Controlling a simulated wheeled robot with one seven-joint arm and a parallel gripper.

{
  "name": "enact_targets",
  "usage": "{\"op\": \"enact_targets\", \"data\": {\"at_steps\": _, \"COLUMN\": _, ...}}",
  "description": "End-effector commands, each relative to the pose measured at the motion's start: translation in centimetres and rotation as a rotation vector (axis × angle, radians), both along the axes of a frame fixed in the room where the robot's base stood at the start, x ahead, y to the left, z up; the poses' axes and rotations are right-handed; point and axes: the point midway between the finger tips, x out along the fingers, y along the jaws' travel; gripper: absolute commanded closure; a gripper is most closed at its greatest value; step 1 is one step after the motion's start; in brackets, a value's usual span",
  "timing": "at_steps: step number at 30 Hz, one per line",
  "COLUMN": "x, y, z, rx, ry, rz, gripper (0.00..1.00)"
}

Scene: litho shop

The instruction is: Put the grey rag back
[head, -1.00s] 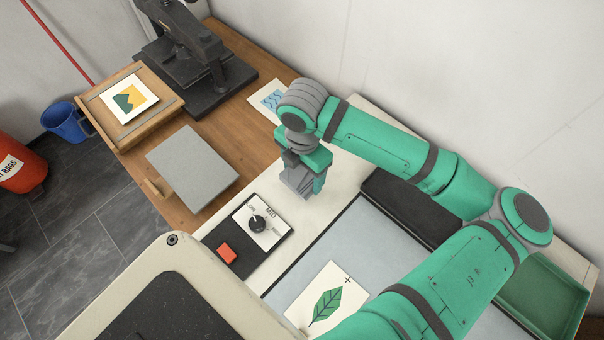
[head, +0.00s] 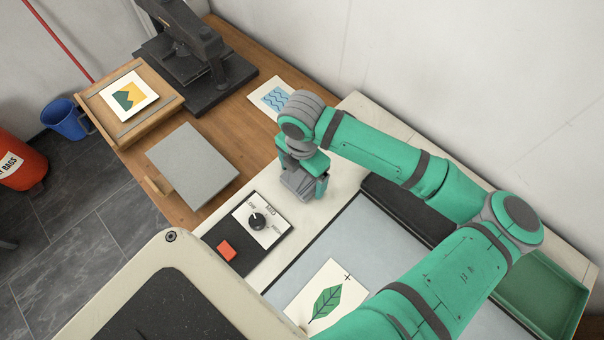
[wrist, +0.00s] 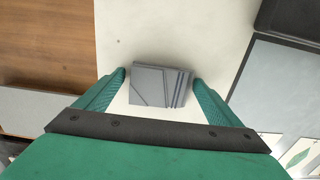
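The grey rag (wrist: 158,86) is a folded pad with layered edges on the pale counter in the wrist view. My gripper (wrist: 160,79) is open, with one green finger on each side of the rag. Narrow gaps show between the fingers and the rag. In the head view my gripper (head: 305,190) is low over the pale counter, pointing down.
A control panel with a dial (head: 258,222) and a red button (head: 227,250) lies near the gripper. A grey slab (head: 192,165) and a press (head: 190,50) are on the wooden bench. A green tray (head: 545,290) and dark tray (head: 405,208) are to the right.

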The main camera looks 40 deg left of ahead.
Motion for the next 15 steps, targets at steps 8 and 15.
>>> {"op": "enact_targets", "data": {"at_steps": 8, "x": 0.0, "y": 0.0, "z": 1.6, "rx": 0.001, "ry": -0.001, "rz": 0.0, "gripper": 0.12}}
{"op": "enact_targets", "data": {"at_steps": 15, "x": 0.0, "y": 0.1, "z": 6.2, "rx": 0.002, "ry": -0.003, "rz": 0.002, "gripper": 0.12}}
